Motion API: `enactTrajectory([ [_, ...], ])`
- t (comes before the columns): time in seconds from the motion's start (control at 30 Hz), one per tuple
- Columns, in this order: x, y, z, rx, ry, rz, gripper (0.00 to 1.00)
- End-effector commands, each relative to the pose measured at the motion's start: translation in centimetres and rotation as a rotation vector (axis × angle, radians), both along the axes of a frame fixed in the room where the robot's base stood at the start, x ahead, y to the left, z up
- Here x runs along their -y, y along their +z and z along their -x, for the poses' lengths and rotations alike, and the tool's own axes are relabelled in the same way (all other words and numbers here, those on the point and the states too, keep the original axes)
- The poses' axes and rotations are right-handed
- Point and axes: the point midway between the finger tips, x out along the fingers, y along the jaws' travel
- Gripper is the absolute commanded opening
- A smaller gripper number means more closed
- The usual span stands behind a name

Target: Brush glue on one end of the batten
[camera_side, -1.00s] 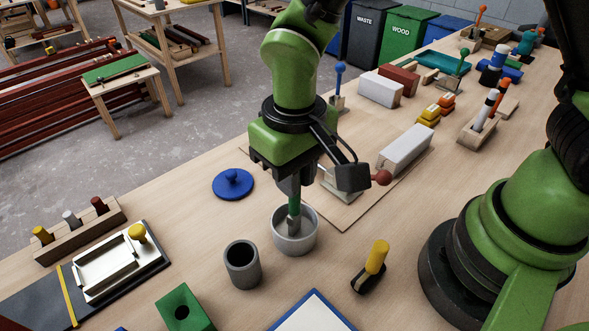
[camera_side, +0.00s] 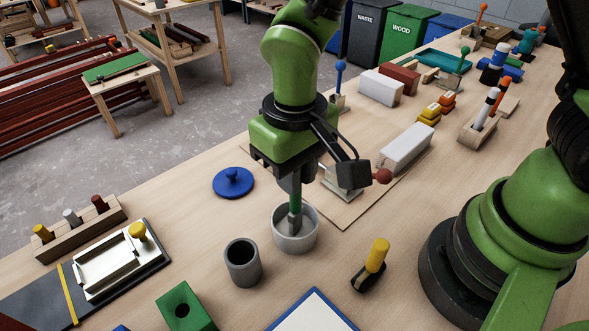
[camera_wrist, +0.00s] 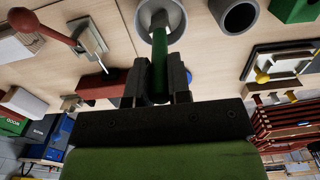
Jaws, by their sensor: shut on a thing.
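My gripper (camera_side: 296,190) is shut on the green handle of a brush (camera_side: 296,203). The brush hangs down with its lower end inside a light grey pot (camera_side: 279,239). In the wrist view my gripper (camera_wrist: 162,88) holds the green brush handle (camera_wrist: 160,55), and the pot (camera_wrist: 180,20) shows at the top. The bristles and any glue in the pot cannot be made out. A white batten (camera_side: 405,149) lies on a thin board to the right of my gripper, by a clamp with a red ball handle (camera_side: 382,177).
A dark grey cup (camera_side: 242,264) stands just left of the pot. A blue lid with a knob (camera_side: 233,184) lies behind it. A yellow-handled tool (camera_side: 375,258) stands to the right. A green block (camera_side: 184,309) and a white tray fixture (camera_side: 108,270) are at the front left.

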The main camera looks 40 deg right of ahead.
Motion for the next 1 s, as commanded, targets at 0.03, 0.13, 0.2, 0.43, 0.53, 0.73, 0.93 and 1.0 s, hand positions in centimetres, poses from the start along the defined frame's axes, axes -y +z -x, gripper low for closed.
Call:
enactTrajectory([
  [0.03,-0.1,0.5,-0.1,0.004,0.000,-0.002,0.00],
  [0.13,-0.1,1.3,-0.1,0.005,-0.001,-0.003,0.00],
  [0.2,0.0,2.0,-0.1,0.005,-0.001,-0.003,0.00],
  [0.43,-0.1,3.9,-0.1,0.006,-0.001,-0.003,0.00],
  [0.53,0.0,4.8,-0.1,0.006,0.000,-0.003,0.00],
  [0.73,-0.1,6.3,-0.1,0.006,-0.001,-0.003,0.00],
  [0.93,0.0,6.8,-0.1,0.003,0.000,-0.002,0.00],
  [1.0,0.0,6.8,-0.1,0.003,0.000,-0.002,0.00],
])
